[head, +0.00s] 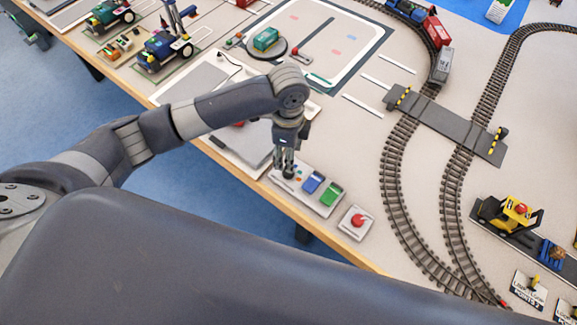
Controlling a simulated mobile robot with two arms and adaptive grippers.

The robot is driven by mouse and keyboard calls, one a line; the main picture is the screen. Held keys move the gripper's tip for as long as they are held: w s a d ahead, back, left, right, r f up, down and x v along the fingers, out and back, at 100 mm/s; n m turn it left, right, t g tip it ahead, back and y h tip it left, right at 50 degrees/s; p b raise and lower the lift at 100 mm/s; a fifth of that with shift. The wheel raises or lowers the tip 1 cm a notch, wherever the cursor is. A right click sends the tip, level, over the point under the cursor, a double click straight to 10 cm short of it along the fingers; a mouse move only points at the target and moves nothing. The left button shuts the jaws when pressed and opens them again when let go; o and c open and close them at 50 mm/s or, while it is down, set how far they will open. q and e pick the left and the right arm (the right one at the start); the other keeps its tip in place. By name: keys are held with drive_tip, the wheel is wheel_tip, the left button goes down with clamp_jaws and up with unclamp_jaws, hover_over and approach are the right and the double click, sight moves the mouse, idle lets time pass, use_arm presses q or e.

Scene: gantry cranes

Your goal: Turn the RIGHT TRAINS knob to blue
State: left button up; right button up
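My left gripper (286,165) points down over the left end of a white control panel (322,208) near the table's front edge. Its fingertips are at or just above a small dark part there; I cannot tell whether they touch it or how far apart they are. A blue switch (312,182) and a green switch (331,194) sit on the panel to the right of the gripper. No RIGHT TRAINS label is readable, and the gripper partly hides the panel's left end. My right gripper is not in view.
A red button (358,220) on a white box stands right of the panel. Rail tracks (397,185) curve beyond it, with a grey crossing (450,122). A yellow vehicle (508,214) and labelled points levers (531,285) are at lower right. A grey plate (243,143) lies left of the panel.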

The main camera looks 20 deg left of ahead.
use_arm(q)
wheel_tip(320, 180, down, 8)
drive_tip(key=shift+f+p, duration=0.2)
drive_tip(key=shift+p, duration=0.15)
drive_tip(key=c, duration=1.1)
